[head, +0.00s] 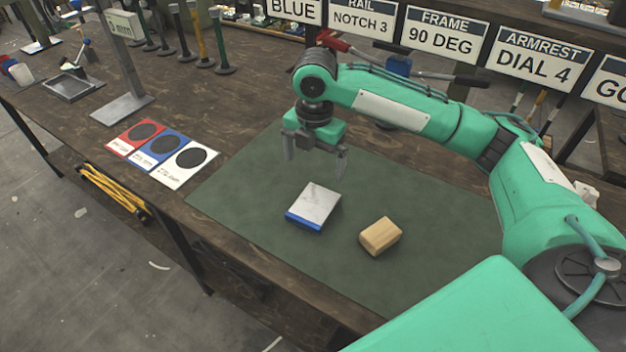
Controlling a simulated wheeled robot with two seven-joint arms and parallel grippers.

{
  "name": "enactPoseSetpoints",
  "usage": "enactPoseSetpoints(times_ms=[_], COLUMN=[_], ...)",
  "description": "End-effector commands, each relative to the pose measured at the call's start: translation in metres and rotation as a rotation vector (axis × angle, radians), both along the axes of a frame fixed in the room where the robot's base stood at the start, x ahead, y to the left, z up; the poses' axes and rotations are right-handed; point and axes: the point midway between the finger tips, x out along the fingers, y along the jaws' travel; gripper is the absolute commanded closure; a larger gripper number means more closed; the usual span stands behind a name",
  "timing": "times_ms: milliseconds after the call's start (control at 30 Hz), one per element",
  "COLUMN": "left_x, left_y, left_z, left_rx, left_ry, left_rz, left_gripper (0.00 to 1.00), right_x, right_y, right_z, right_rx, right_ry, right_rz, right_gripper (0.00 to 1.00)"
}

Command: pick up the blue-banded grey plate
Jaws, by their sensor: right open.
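The blue-banded grey plate (316,203) lies flat on the green mat (240,185) in the head view. Its blue band runs along its near edge. My right gripper (315,167) hangs above and just behind the plate, fingers pointing down. It is open and empty, with its two fingers spread apart and clear of the plate. My left gripper is not in the picture.
A wooden block (380,236) lies on the mat just right of the plate. Red, blue and white cards (184,163) with dark discs lie left of the mat. A metal stand (123,105) is farther back left. Signs (440,37) line the back. The mat's left part is clear.

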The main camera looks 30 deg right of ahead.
Motion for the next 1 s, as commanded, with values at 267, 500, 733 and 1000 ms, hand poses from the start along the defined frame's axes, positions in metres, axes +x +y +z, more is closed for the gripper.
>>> enactPoseSetpoints(times_ms=[267, 500, 733, 1000], left_x=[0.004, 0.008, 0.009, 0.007], left_y=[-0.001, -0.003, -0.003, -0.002], left_z=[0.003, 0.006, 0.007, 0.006], left_rx=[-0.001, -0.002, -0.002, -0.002], left_ry=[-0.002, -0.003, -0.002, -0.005], left_rz=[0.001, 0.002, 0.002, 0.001], left_gripper=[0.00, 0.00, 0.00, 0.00], right_x=[-0.006, -0.005, -0.006, -0.011], right_y=[-0.002, -0.002, -0.001, 0.003], right_z=[-0.030, -0.072, -0.086, -0.120], right_rx=[-0.014, -0.012, -0.012, -0.012], right_ry=[0.010, 0.008, 0.006, 0.009], right_rz=[0.022, 0.020, 0.020, 0.020], right_gripper=[0.00, 0.00, 0.00, 0.00])
